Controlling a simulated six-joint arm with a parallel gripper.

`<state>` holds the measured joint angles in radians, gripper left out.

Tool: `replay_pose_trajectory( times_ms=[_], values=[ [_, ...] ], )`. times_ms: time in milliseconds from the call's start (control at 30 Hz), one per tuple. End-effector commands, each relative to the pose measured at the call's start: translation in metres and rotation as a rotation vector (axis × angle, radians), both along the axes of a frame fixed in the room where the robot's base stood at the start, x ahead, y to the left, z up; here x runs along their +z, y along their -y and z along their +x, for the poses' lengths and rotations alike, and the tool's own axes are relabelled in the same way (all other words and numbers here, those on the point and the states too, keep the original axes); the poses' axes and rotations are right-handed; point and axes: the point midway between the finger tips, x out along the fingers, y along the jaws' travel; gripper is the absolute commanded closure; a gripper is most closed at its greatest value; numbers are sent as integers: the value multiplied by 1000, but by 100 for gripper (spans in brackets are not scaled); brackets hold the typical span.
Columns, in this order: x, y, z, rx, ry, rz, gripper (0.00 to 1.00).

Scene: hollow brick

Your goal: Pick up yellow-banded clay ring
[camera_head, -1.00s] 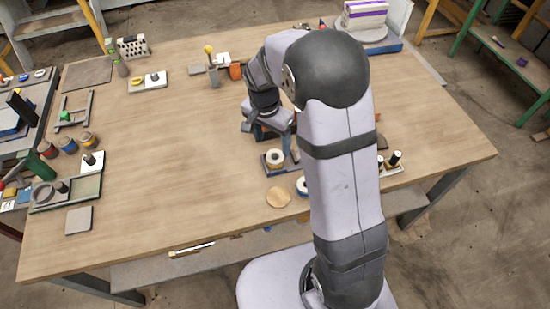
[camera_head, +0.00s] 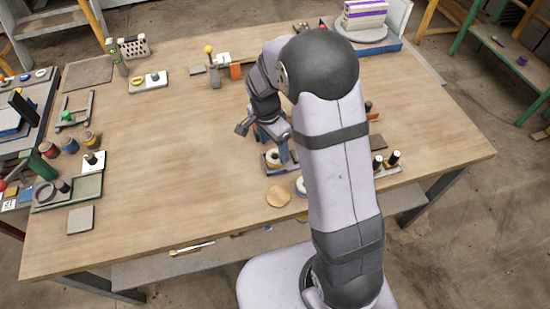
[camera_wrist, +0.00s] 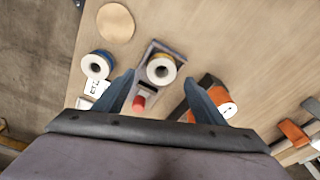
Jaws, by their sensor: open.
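The yellow-banded clay ring (camera_wrist: 161,70) has a pale top with a dark centre and a yellow side. It sits on a small grey stand (camera_wrist: 172,46). In the head view the ring (camera_head: 273,158) is partly hidden by my gripper (camera_head: 265,143). In the wrist view my gripper (camera_wrist: 159,80) is open, and the ring appears between its fingertips with space on both sides. No contact shows, and the height gap is hard to judge.
A blue-banded ring (camera_wrist: 97,65) lies left of the fingers in the wrist view. An orange-sided round piece (camera_wrist: 222,100) is by the right finger. A red-tipped object (camera_wrist: 139,103) shows between the fingers. A round wooden disc (camera_wrist: 116,22) lies nearby. The table's left-centre is clear.

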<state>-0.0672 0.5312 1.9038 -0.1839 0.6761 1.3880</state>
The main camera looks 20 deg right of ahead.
Motion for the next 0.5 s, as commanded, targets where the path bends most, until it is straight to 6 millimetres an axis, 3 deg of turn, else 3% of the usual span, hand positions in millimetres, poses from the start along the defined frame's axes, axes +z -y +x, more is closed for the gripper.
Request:
replay_pose_trajectory(
  times_ms=[500],
  values=[
    [-45,4,4,0,0,1,36]
  ],
)
